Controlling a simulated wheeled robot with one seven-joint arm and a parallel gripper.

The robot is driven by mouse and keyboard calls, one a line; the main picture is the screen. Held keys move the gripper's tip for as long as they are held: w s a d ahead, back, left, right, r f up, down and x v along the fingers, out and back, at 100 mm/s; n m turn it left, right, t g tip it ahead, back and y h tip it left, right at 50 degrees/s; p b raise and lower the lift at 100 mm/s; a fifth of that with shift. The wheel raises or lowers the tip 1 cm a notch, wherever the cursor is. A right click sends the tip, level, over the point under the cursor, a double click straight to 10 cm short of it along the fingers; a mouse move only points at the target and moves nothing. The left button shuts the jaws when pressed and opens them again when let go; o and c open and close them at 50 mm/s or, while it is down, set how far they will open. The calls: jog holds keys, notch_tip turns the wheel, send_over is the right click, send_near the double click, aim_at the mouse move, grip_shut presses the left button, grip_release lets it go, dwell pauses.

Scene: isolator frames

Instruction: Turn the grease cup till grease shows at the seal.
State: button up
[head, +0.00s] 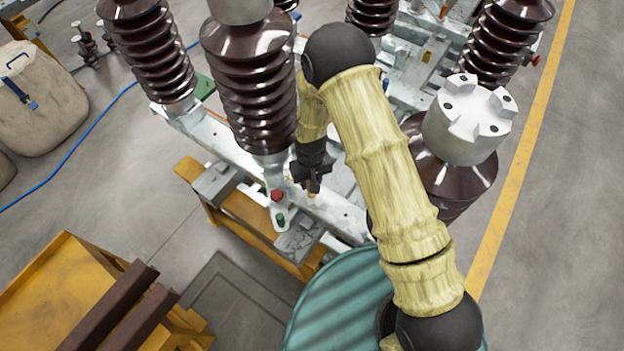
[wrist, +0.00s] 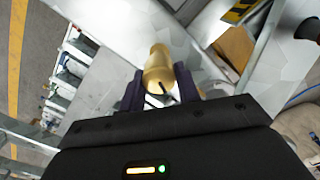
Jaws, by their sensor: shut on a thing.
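The grease cup (wrist: 158,70) is a brass-coloured, rounded piece between the two dark fingers of my gripper (wrist: 160,88) in the wrist view. The fingers are shut on its sides. It stands against a grey metal frame (wrist: 115,28). In the head view my gripper (head: 312,184) points down at the frame's near beam (head: 340,211), and a small bit of the brass cup (head: 312,195) shows at its tips. I cannot make out the seal, and no grease is visible.
Brown ribbed insulators (head: 250,90) stand close to the left of my arm and another (head: 450,170) to its right. A red knob (head: 277,195) and a green one (head: 281,219) sit left of my gripper. A yellow cart (head: 60,275) with brown bars stands front left.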

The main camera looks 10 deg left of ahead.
jog(key=m+b, duration=0.1)
jog(key=m, duration=0.3)
jog(key=shift+s+b, duration=0.1)
jog(key=shift+b, duration=0.2)
jog(key=m, duration=0.5)
jog(key=shift+d+m, duration=0.15)
jog(key=shift+m, duration=0.25)
jog(key=m, duration=0.5)
jog(key=shift+d, duration=0.1)
jog(key=shift+m+p, duration=0.9)
jog(key=shift+m, duration=1.6)
jog(key=o, duration=1)
jog(key=shift+c, duration=0.2)
